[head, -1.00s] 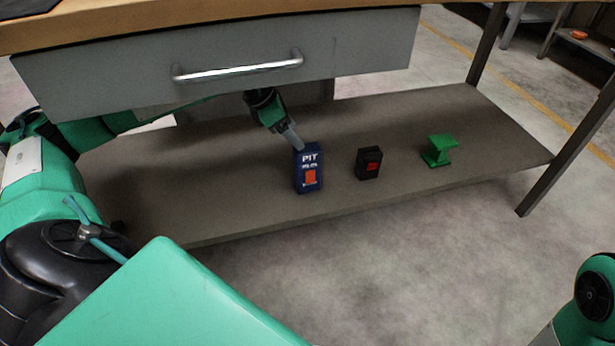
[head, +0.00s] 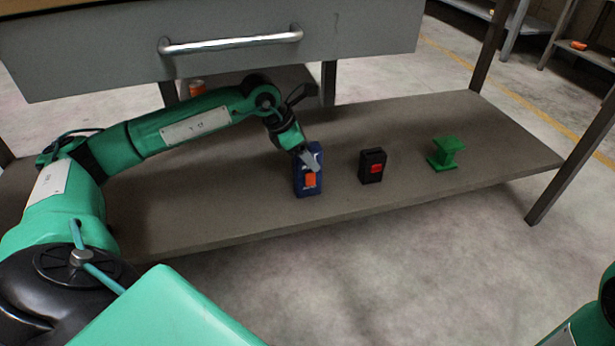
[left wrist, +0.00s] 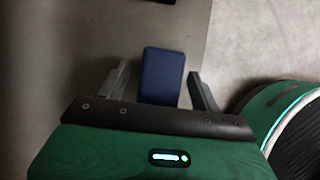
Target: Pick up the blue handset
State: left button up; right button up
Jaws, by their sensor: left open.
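The blue handset (head: 308,183) stands upright on the lower shelf of the workbench, with an orange patch on its front. My left gripper (head: 311,163) is at its upper part and covers some of its face in the head view. In the left wrist view the blue handset (left wrist: 161,77) lies between the two open fingers of my left gripper (left wrist: 160,85), with a gap on each side. The fingers are not closed on it. My right gripper is not in view; only part of my right arm shows at the lower right edge.
A black box with a red patch (head: 372,166) and a green spool-like stand (head: 445,153) stand to the right on the shelf (head: 240,215). A grey drawer with a metal handle (head: 230,43) overhangs the shelf. A metal leg (head: 575,155) stands at the right.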

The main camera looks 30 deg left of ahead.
pick_arm(q)
jog(key=b+x, duration=0.1)
jog(key=x, duration=0.1)
jog(key=shift+w+f, duration=0.1)
jog(key=shift+f, duration=0.15)
jog(key=c, duration=1.1)
jog(key=shift+r, duration=0.15)
jog(key=shift+c, duration=0.2)
